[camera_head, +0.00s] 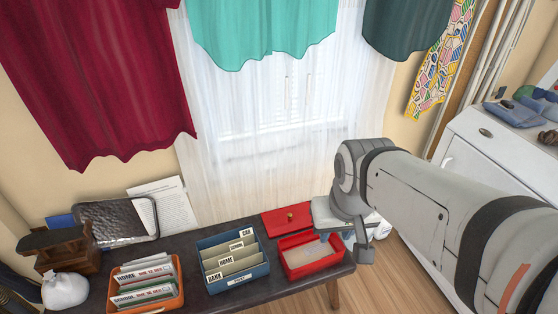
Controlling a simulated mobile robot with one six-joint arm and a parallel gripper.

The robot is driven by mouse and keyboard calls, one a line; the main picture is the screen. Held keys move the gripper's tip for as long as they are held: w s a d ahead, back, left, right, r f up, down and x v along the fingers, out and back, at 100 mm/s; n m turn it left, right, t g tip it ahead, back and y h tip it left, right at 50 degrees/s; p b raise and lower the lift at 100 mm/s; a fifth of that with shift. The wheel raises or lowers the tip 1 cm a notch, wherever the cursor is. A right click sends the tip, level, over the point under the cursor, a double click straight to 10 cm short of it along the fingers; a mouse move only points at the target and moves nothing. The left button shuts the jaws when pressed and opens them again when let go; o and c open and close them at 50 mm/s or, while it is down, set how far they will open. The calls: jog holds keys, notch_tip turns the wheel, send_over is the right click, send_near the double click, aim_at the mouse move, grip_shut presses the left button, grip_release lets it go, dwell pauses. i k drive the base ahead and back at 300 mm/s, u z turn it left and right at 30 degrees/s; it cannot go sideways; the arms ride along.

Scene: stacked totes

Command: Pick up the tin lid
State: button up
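The red tin lid (285,220) with a small brass knob lies on the dark bench, behind an open red tin (312,262). The tin holds something pale and flat. My gripper (362,250) points down at the bench's right end, to the right of the tin and lid. It is mostly hidden by my own wrist, and its finger opening does not show clearly. I see nothing held in it. The lid looks apart from the gripper.
A blue file box (234,285) and an orange file box (146,303) stand left of the tin. A dark tray (117,222), a wooden object (60,250) and a white bag (66,290) are further left. A white cabinet (490,145) stands right. Clothes hang above.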

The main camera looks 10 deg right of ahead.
aim_at(285, 220)
jog(key=k, duration=0.5)
jog(key=u, duration=0.3)
jog(key=i, duration=1.45)
jog(key=z, duration=0.5)
